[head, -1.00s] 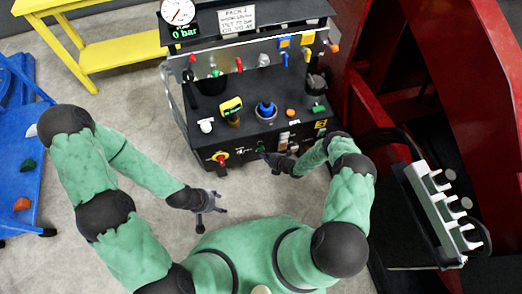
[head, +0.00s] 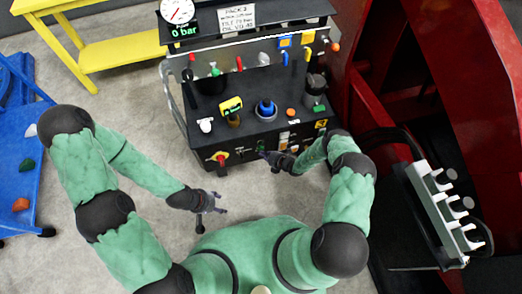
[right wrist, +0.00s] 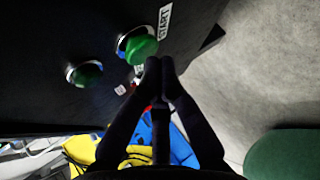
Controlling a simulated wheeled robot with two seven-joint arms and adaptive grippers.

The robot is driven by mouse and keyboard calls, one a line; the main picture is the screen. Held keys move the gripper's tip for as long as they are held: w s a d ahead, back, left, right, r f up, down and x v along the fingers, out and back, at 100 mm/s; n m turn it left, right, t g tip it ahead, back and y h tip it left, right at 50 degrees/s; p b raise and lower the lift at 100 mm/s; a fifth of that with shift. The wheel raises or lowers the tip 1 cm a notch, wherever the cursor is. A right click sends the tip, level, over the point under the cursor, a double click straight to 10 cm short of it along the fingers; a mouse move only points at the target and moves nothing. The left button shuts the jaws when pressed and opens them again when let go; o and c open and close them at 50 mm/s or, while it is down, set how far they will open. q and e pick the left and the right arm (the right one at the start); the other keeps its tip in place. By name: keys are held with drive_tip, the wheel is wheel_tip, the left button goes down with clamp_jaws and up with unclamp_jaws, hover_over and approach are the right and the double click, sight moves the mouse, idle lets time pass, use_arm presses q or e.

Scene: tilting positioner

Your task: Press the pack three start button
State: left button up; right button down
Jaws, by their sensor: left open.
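The power pack (head: 200,141) is a black cabinet with a sign (head: 238,17) reading PACK and a digit too small to be sure of. In the right wrist view, a green button (right wrist: 140,47) in a metal ring sits beside a START label (right wrist: 164,20). Contact cannot be told. My left gripper (head: 223,202) is open and empty over the floor.
A gauge (head: 178,11) above a 0 bar display stands at the pack's top left. A red rotary switch (head: 221,158) is on the lower front. A red machine frame (head: 480,70) stands right, a yellow bench (head: 110,50) back left, a blue cart (head: 22,180) left.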

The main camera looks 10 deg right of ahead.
drive_tip(key=shift+w, duration=0.45)
idle(0.6)
idle(0.4)
drive_tip(key=shift+s, duration=0.9)
drive_tip(key=shift+s+d+p, duration=0.1)
drive_tip(key=shift+s+p, duration=1)
drive_tip(key=shift+s, duration=1.4)
